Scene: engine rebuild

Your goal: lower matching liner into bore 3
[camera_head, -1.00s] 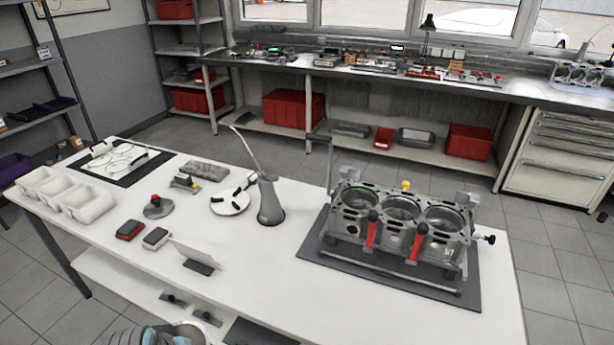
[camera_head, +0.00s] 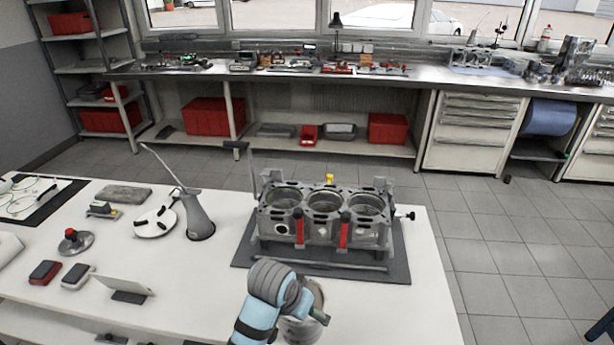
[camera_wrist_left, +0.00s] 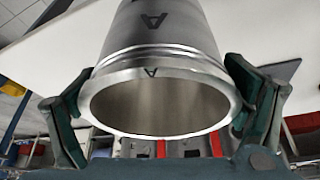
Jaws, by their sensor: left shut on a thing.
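The engine block (camera_head: 322,228) stands upright on a dark mat with three round bores open at the top: left (camera_head: 284,198), middle (camera_head: 325,202) and right (camera_head: 367,205). My left gripper (camera_wrist_left: 160,112) is shut on a metal cylinder liner (camera_wrist_left: 165,40), one finger at each side of its rim. The liner carries a dark letter A on its wall and another on its rim. In the head view the liner (camera_head: 302,330) is at the bottom, in front of the block and apart from it, partly hidden by my left arm. My right gripper is not in view.
Two red-handled parts (camera_head: 299,230) stand at the block's front, and a bar lies before it. An upright post stands at its back left.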

